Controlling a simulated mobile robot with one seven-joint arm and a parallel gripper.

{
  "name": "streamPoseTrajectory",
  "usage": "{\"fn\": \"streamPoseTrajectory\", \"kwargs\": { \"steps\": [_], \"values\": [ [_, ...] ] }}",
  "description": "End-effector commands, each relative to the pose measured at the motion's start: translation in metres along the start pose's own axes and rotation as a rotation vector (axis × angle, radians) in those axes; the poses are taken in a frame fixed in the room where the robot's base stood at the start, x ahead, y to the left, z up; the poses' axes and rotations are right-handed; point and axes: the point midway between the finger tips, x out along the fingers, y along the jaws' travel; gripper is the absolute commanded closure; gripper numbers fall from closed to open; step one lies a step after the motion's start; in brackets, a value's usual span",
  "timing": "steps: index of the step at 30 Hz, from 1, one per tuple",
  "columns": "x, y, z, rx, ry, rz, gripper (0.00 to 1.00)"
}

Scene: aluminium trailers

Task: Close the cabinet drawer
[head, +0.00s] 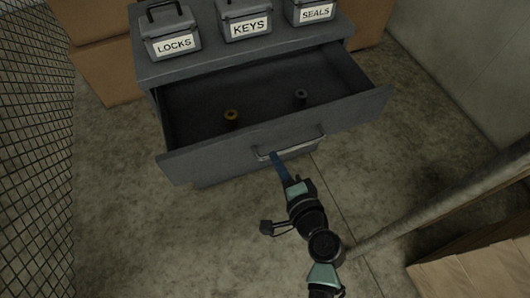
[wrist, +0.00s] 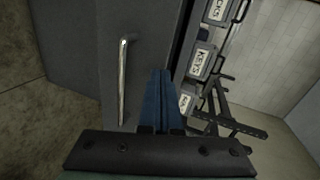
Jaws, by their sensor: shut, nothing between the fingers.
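The grey cabinet (head: 148,72) stands at the upper middle in the head view. Its drawer (head: 172,168) is pulled well out, and two small cylinders, one yellowish and one grey, are inside. A metal bar handle (head: 310,141) is on the drawer front; the handle also shows in the wrist view (wrist: 122,85). My gripper (head: 274,156) is shut and empty, its blue fingers at the drawer front by the left part of the handle. In the wrist view my gripper (wrist: 160,72) points at the drawer front beside the handle. I cannot tell whether the fingertips touch it.
Boxes labelled LOCKS (head: 172,36), KEYS (head: 245,20) and SEALS (head: 312,12) stand on the cabinet top. Cardboard boxes (head: 105,75) are behind it. A wire mesh (head: 35,130) is at left, and wooden boards (head: 480,260) lie at lower right. Concrete floor is clear in front.

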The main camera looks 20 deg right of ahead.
Motion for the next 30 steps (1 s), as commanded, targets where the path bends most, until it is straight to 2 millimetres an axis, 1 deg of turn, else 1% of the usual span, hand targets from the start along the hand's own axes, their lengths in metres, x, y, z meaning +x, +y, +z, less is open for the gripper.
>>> {"fn": "streamPoseTrajectory", "kwargs": {
  "steps": [1,3,4,8,15,18,21,25,30],
  "values": [
    [-0.005,0.022,0.001,0.048,0.005,0.018,1.0],
    [-0.008,0.035,0.001,0.09,0.008,0.027,1.0],
    [-0.007,0.037,0.002,0.1,0.009,0.029,1.0],
    [0.005,0.038,0.002,0.11,0.009,0.028,1.0],
    [0.05,0.039,0.002,0.106,0.007,0.028,1.0],
    [0.066,0.039,0.002,0.105,0.007,0.028,1.0],
    [0.078,0.04,0.001,0.105,0.008,0.028,1.0],
    [0.087,0.04,0.001,0.105,0.008,0.029,1.0],
    [0.09,0.04,0.001,0.104,0.008,0.029,1.0]
  ]
}}
